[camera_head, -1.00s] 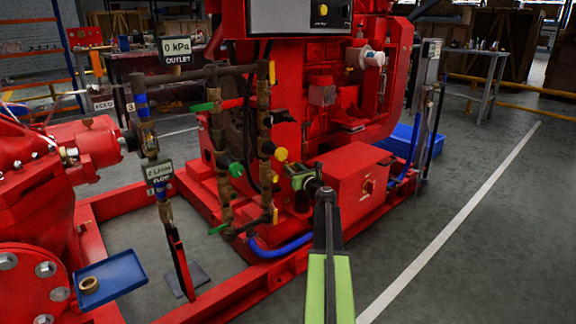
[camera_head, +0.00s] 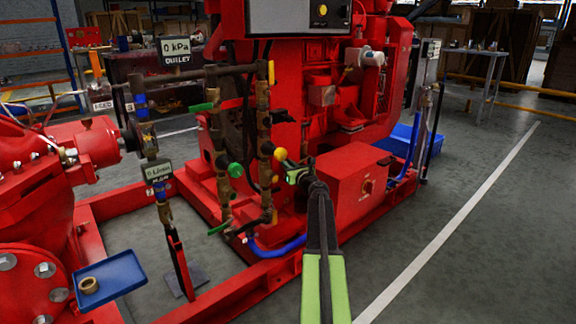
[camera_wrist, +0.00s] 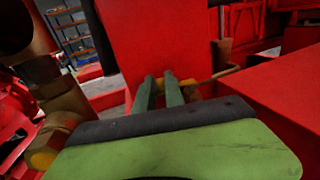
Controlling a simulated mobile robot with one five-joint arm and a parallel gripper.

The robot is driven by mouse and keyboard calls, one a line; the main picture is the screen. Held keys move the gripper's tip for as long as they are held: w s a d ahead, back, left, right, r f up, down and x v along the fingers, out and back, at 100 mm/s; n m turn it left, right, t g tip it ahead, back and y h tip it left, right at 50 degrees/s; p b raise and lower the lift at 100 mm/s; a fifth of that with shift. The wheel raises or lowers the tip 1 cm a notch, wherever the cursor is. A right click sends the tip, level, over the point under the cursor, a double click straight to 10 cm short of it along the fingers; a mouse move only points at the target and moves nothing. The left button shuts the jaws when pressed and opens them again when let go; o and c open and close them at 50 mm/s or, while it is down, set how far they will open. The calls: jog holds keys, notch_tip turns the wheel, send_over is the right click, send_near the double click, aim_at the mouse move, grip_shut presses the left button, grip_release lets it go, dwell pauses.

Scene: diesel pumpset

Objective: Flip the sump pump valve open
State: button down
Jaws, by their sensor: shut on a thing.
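My gripper (camera_head: 290,172) is beside the brass pipework on the red pumpset, just right of and below a round yellow knob (camera_head: 280,154). In the wrist view, my gripper's two narrow green fingers (camera_wrist: 160,92) are close together and shut on a small yellow handle (camera_wrist: 181,83). A thin tan bar (camera_wrist: 222,72) runs right from beside this handle. Its join to the pipework is hidden, and I cannot tell which valve it belongs to. The brass pipe (camera_wrist: 68,103) is at left in the wrist view.
A red box (camera_head: 350,182) with a rotary switch stands right of my gripper. A blue hose (camera_head: 280,248) runs below. Green handles (camera_head: 202,107) are on the left pipe. A blue tray (camera_head: 120,268) holds a brass ring. The floor at right is clear.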

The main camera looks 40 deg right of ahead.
jog(key=shift+d, duration=0.1)
jog(key=shift+s+y, duration=0.1)
jog(key=shift+y, duration=0.2)
jog(key=shift+s+d+n+y, duration=0.4)
jog(key=shift+n+y, duration=0.85)
jog(key=shift+y, duration=0.55)
jog(key=shift+s+d+n+y, duration=0.35)
jog(key=shift+s+n+y, duration=0.2)
jog(key=shift+n+y, duration=0.95)
jog(key=shift+s+d+n+y, duration=0.4)
jog(key=shift+n+y, duration=0.55)
jog(key=shift+y, duration=1.15)
jog(key=shift+a, duration=0.1)
jog(key=c, duration=1.4)
grip_release()
jog(key=shift+c, duration=0.2)
